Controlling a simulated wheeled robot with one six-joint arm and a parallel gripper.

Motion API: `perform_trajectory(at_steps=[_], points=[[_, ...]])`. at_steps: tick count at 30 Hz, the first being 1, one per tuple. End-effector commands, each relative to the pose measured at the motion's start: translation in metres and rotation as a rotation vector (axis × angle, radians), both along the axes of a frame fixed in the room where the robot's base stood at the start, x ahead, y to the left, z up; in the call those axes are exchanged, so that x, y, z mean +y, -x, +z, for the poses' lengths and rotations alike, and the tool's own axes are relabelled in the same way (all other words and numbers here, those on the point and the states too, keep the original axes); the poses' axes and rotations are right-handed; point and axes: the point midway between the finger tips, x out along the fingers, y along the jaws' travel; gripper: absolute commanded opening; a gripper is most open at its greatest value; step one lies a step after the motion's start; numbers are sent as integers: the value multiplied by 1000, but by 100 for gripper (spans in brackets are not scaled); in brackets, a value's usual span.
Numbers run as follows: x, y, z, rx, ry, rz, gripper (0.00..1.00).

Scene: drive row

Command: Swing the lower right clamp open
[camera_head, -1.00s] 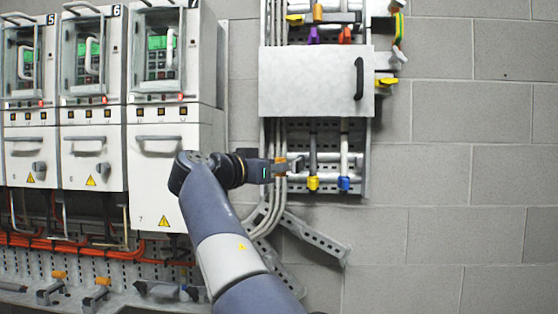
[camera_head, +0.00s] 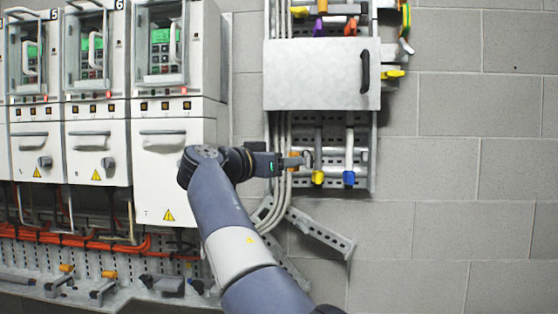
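Below a pale cover panel (camera_head: 320,75) on the wall rack, a yellow-ended piece (camera_head: 318,177) and a blue-ended piece (camera_head: 349,179) hang side by side at the lower right. An orange piece (camera_head: 293,161) sits to their left, by the grey vertical cables. A yellow-handled piece (camera_head: 393,73) also juts out right of the cover. I cannot tell for sure which is the lower right clamp. My gripper (camera_head: 304,159) points right, at the orange piece, just above the yellow end. Its fingers are small and overlap these parts, so grip and contact are unclear.
The cover has a black handle (camera_head: 365,72) above my gripper. Grey cabinets (camera_head: 172,195) stand left, close to my arm. A slanted perforated rail (camera_head: 318,234) lies below the gripper. The block wall (camera_head: 455,170) at right is clear.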

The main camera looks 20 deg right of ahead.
Motion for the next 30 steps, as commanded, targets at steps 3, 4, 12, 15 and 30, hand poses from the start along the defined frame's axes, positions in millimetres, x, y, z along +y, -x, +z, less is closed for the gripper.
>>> perform_trajectory(at_steps=[3, 4, 12, 15, 30], points=[[1, -4, 0, 1, 8, 12, 45], [2, -4, -1, 2, 7, 13, 45], [38, 19, -1, -2, 5, 14, 45], [57, 31, 0, -2, 4, 11, 45], [97, 60, 2, -6, 4, 0, 45]])
